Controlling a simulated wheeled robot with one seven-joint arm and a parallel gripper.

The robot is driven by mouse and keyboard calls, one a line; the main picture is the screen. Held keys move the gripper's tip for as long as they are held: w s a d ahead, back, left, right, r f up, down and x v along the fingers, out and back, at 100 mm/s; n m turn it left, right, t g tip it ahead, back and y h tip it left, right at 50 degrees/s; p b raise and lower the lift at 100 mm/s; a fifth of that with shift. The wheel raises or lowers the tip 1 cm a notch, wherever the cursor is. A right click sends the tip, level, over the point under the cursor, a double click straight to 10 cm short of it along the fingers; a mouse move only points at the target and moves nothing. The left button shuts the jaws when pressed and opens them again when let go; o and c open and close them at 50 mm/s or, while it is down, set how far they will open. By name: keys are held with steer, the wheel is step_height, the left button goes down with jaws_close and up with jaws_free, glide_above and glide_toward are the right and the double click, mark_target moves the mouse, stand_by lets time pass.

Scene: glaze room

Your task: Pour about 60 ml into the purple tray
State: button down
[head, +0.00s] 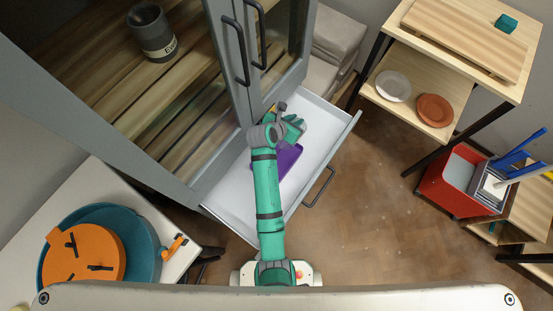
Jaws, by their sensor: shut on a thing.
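The purple tray (288,164) lies on the white floor of the open drawer (232,198). My green arm hides part of the tray's left side. My gripper (278,112) is over the far part of the drawer, beyond the tray in the picture. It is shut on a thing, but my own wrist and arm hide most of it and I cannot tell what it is. I see no liquid in the visible part of the tray.
Tall grey cabinet doors (240,60) with dark handles stand close to my gripper on the left. A grey labelled container (152,32) stands inside the cabinet. The brown floor right of the drawer is clear.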

mark_target(300, 116)
steer(key=shift+s+a+r+t+h+p, duration=0.3)
steer(key=shift+s+p, duration=0.25)
steer(key=shift+p, duration=0.55)
stand_by(0.3)
steer(key=shift+s+a, duration=0.2)
steer(key=shift+a, duration=0.1)
steer(key=shift+r, duration=0.1)
steer(key=w+d+g+y, duration=0.1)
steer(key=w, duration=0.1)
steer(key=w+d+g+y, duration=0.1)
steer(key=g, duration=0.1)
steer(key=shift+w+d+f, duration=0.2)
steer(key=shift+w+d, duration=0.2)
steer(key=shift+w+d+f+g+y, duration=0.1)
steer(key=shift+w+f+g+y, duration=0.05)
steer(key=shift+g+y, duration=0.3)
steer(key=shift+f, duration=0.1)
steer(key=shift+w+d+f+g+y, duration=0.1)
steer(key=shift+g+y, duration=0.15)
steer(key=shift+g, duration=0.1)
steer(key=shift+w+d, duration=0.1)
stand_by(0.5)
